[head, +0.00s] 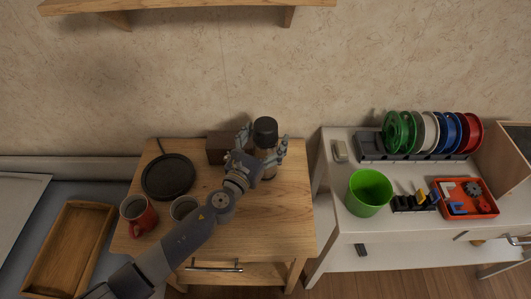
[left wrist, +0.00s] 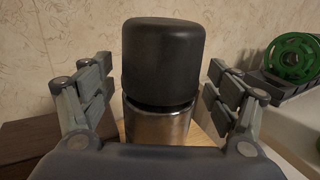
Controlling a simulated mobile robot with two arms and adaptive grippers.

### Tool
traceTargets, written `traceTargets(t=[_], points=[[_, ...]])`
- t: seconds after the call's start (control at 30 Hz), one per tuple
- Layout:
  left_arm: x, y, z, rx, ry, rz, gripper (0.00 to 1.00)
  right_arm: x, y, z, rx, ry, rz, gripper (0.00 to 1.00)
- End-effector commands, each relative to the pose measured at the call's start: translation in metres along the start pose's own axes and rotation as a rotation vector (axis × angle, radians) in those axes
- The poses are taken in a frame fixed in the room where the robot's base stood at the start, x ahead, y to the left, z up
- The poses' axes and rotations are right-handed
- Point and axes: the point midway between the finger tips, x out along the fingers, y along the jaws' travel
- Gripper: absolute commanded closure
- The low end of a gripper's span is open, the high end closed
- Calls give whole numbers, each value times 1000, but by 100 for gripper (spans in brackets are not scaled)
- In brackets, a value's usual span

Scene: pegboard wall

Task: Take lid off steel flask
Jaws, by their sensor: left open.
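The steel flask (left wrist: 158,126) stands upright on the wooden cabinet. Its black lid (head: 265,129) is on top of it. In the left wrist view the lid (left wrist: 163,58) fills the middle, with the steel body below. My left gripper (head: 264,146) is open around the flask, one finger on each side, with gaps between the fingers and the lid. In the left wrist view the fingers of my left gripper (left wrist: 161,88) are level with the lid's lower part. The flask's lower part is mostly hidden by the gripper. My right gripper is not in view.
On the cabinet (head: 290,215) are a black round plate (head: 168,176), a red mug (head: 138,215), a grey cup (head: 183,207) and a dark box (head: 217,148) beside the flask. A white table (head: 334,190) at right holds a green bucket (head: 369,191) and spools (head: 428,131). A shelf (head: 190,5) hangs above.

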Motion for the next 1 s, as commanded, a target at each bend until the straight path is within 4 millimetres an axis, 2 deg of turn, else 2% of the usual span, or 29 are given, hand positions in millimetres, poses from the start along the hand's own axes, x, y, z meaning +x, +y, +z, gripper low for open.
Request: traceTargets(t=[0.03,0.07,0.37,0.4,0.77,1.0], points=[[0,0,0,0,0,0,23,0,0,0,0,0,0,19],[0,0,0,0,0,0,29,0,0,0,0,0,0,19],[0,0,0,1,0,1,97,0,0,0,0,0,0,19],[0,0,0,1,0,1,100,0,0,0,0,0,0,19],[0,1,6,2,-6,1,100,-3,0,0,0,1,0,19],[1,1,25,2,-8,1,100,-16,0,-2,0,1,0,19]])
